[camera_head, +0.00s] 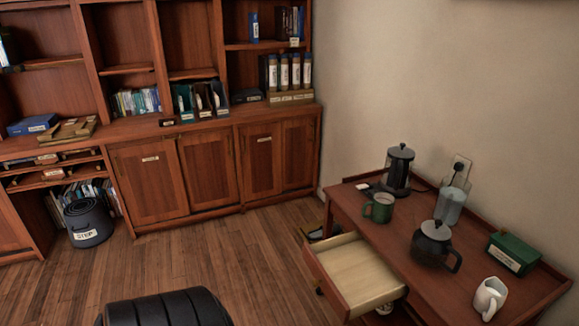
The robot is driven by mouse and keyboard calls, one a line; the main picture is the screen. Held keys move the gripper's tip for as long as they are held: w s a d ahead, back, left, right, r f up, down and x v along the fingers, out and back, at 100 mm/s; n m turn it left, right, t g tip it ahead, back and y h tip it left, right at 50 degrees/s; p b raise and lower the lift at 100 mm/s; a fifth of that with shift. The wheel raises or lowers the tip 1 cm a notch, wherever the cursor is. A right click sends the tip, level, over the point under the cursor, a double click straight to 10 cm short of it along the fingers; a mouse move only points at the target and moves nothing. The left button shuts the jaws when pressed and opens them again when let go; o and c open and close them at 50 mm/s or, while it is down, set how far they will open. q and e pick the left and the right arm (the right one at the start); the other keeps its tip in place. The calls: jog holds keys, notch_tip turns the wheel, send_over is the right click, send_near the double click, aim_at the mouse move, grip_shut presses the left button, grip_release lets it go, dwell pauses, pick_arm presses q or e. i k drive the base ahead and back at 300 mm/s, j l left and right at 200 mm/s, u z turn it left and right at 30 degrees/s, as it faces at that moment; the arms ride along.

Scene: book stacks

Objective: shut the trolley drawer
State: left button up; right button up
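The wooden trolley (408,259) stands at the right against the pale wall. Its drawer (356,274) is pulled out toward the left, and the pale inside looks empty. The drawer front (322,282) faces left, with open floor in front of it. Neither of my grippers is in view.
A green mug (379,208), a black kettle (398,171), a dark teapot (434,243), a clear jug (450,205), a green box (513,253) and a white mug (490,298) stand on the trolley. A black ribbed object (168,308) shows at the bottom. Cabinets (210,168) line the back.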

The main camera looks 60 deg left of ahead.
aim_at(356, 280)
jog(key=u, duration=1.55)
